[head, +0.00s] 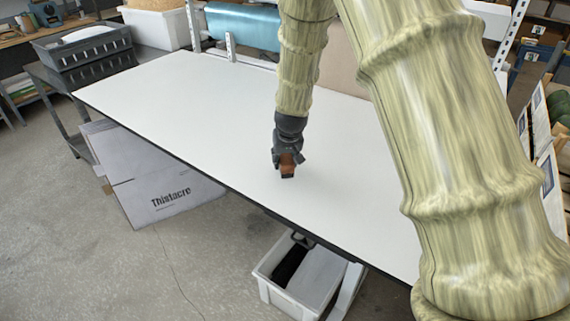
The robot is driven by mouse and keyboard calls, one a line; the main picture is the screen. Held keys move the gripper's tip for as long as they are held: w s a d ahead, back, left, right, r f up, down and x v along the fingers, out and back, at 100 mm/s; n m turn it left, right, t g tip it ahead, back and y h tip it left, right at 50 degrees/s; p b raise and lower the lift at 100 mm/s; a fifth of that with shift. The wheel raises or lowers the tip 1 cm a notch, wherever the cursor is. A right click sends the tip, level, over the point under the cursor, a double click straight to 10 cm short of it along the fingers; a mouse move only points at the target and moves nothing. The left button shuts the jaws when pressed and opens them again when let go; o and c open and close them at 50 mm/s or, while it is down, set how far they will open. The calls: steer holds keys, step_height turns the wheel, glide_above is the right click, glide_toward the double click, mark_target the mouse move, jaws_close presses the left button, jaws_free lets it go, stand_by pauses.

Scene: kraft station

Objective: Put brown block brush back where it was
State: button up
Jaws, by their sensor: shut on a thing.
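My gripper (287,157) is over the middle of the white table (180,105), pointing down. It is shut on the brown block brush (288,166), a small brown block with a dark lower end. The gripper hides the brush's upper part. I cannot tell from this view whether the brush touches the table top or hangs just above it.
The table top is bare around the gripper. A cardboard box (150,175) stands on the floor under the left front edge. A white bin (275,291) sits below the front edge. Dark crates (85,50) stand at the far left. A blue roll (245,25) lies behind the table.

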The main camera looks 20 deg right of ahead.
steer(key=shift+s+f, duration=0.15)
steer(key=shift+f, duration=0.15)
steer(key=shift+w+f+p, duration=0.2)
steer(key=shift+f+p, duration=0.5)
steer(key=shift+f, duration=0.6)
steer(key=shift+s+r, duration=0.1)
steer(key=o, duration=1)
steer(key=shift+f, duration=0.2)
steer(key=shift+o, duration=0.2)
steer(key=shift+b+v, duration=1.65)
steer(key=shift+v, duration=4.5)
